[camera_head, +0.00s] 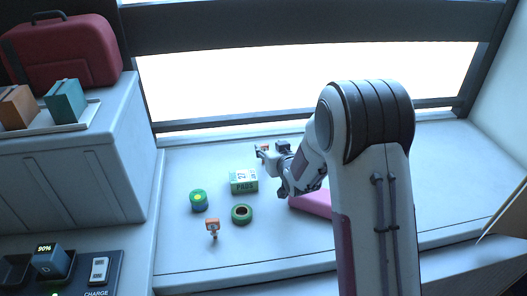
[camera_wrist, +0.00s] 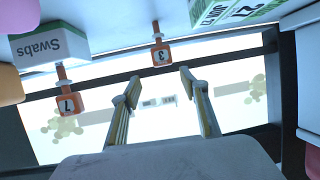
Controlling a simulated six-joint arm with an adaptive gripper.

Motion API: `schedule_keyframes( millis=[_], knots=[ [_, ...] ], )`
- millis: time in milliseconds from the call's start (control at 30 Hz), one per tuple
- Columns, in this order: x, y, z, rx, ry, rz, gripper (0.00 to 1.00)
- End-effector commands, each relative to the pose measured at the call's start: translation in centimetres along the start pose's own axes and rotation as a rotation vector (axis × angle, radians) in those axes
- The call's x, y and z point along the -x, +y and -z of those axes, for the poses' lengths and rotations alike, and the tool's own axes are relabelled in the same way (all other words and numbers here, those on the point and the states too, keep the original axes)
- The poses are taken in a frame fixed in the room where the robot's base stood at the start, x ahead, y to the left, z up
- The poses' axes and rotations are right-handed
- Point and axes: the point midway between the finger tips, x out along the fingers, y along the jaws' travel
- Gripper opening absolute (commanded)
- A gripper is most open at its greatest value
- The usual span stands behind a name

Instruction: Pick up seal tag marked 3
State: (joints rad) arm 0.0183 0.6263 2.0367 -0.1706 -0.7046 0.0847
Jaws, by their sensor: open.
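The seal tag marked 3 (camera_wrist: 160,52) is orange with a dark stem and shows upper centre in the wrist view. It lies just beyond the gap between the fingertips of my gripper (camera_wrist: 160,84), apart from both. The gripper is open and empty. A second orange tag marked 7 (camera_wrist: 68,103) is to the left in the wrist view. In the head view my gripper (camera_head: 272,154) is over the far part of the counter, with a small orange patch (camera_head: 265,147) beside it. Its number cannot be read there.
A white box marked Swabs (camera_wrist: 40,48) is near tag 7. A green-and-white pads box (camera_head: 243,181), a green-blue roll (camera_head: 198,200), a dark green ring (camera_head: 242,214) and another orange tag (camera_head: 212,224) stand on the counter. A pink block (camera_head: 312,203) lies beside my arm.

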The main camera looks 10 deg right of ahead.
Motion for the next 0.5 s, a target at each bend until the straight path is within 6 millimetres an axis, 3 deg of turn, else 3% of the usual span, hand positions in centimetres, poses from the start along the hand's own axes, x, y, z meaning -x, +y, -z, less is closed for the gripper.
schedule_keyframes(
  millis=[233,500],
  knots=[
    [-1.7,-0.1,-0.1,0.000,-0.001,0.000,0.44],
    [-2.0,-0.1,-0.1,0.000,-0.001,0.000,0.44]
  ],
)
